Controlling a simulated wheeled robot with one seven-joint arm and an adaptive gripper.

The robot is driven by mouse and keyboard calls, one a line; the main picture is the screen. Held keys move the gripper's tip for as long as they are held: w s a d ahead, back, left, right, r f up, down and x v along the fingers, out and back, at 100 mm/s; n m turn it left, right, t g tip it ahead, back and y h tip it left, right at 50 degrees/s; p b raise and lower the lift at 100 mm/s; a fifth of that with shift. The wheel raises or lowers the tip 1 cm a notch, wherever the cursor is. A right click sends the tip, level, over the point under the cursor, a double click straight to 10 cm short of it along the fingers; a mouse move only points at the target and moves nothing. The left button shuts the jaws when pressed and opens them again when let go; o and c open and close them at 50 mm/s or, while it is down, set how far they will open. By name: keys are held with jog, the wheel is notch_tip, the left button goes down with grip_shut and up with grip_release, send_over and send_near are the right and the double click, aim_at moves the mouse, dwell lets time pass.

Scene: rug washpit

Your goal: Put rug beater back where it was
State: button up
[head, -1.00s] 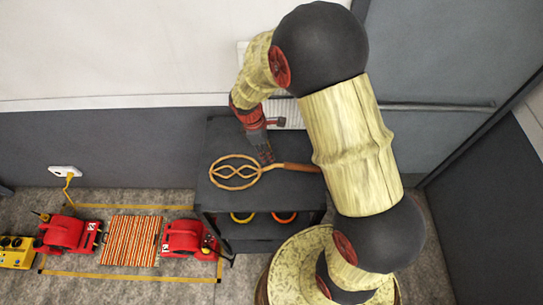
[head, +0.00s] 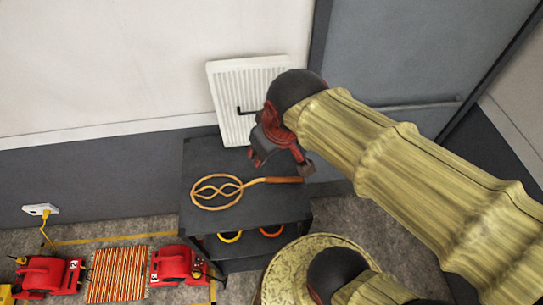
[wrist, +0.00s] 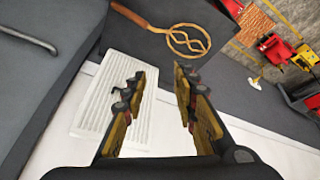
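The rug beater (head: 217,192), with a looped tan cane head and an orange-brown handle, lies flat on the dark top of a small cart (head: 262,212). Its head points left and its handle right. In the wrist view the rug beater (wrist: 188,40) is beyond my fingertips, clear of them. My gripper (head: 280,163) hangs near the back right of the cart top, beside the handle in the head view. In the wrist view my gripper (wrist: 160,82) has its two fingers well apart with nothing between them.
A white ribbed radiator (head: 229,88) is on the wall behind the cart. Red machines (head: 178,262) and a striped rug (head: 118,274) are on the floor to the left.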

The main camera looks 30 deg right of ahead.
jog(key=s, duration=0.1)
jog(key=s+r+m, duration=0.1)
jog(key=s+t, duration=0.1)
jog(key=shift+s+a+r+m, duration=0.2)
jog(key=shift+s+r+m, duration=0.1)
jog(key=shift+m, duration=0.1)
notch_tip(320, 180, down, 17)
jog(key=b, duration=1.7)
jog(key=shift+w+f, duration=0.1)
